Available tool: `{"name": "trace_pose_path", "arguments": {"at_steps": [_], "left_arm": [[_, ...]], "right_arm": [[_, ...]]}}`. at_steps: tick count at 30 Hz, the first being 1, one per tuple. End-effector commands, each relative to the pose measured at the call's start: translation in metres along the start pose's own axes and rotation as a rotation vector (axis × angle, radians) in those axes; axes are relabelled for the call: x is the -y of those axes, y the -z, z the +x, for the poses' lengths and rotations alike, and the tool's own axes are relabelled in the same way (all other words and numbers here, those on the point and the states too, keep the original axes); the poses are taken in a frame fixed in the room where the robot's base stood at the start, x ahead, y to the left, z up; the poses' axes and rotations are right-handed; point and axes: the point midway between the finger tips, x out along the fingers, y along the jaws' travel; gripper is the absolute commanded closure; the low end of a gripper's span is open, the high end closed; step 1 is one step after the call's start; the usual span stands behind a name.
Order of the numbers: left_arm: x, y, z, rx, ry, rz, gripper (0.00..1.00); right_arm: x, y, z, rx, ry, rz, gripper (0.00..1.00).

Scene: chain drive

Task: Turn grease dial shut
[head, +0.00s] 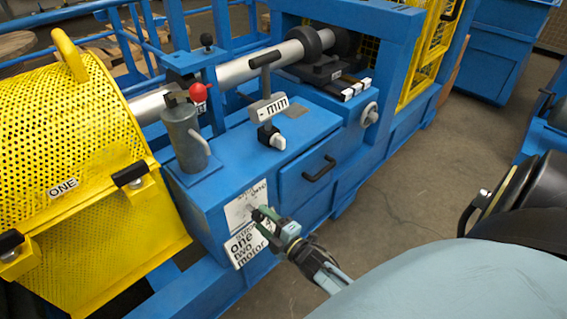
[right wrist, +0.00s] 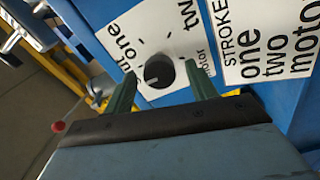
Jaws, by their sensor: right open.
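A round black dial (right wrist: 158,71) with a pale pointer line sits on a white label plate (right wrist: 160,38) on the blue housing. Tick marks and partly cut-off words surround it; I cannot read "grease" or "shut" there. My right gripper (right wrist: 160,69) is open, with one green finger on each side of the dial. I cannot tell whether the fingers touch it. In the head view the right gripper (head: 263,215) is at this plate and largely hides the dial. My left gripper is not in view.
A lower sign (head: 250,243) reads "one two motor". Above are a drawer handle (head: 319,168), a white knob (head: 276,140) and a grey canister (head: 184,140) with a red ball. A yellow perforated guard (head: 80,150) stands left. Floor at right is mostly clear.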

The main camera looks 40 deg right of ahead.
Motion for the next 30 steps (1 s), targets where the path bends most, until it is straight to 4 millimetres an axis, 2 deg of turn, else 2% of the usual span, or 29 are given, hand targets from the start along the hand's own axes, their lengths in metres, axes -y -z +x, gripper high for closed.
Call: {"name": "trace_pose_path", "arguments": {"at_steps": [3, 9, 15, 20, 30], "left_arm": [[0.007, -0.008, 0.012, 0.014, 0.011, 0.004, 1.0], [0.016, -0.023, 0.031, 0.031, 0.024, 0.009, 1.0], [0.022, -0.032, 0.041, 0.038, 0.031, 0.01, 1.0], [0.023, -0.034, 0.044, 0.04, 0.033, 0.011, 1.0], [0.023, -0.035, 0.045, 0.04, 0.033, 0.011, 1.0]], "right_arm": [[-0.002, 0.001, -0.029, 0.001, 0.004, 0.001, 0.43], [-0.001, 0.001, -0.074, 0.001, 0.002, 0.001, 0.43], [-0.001, 0.001, -0.102, 0.0, 0.0, 0.001, 0.43], [-0.001, 0.0, -0.11, 0.0, -0.001, 0.0, 0.43], [0.0, 0.0, -0.11, 0.0, -0.001, 0.0, 0.43]]}}
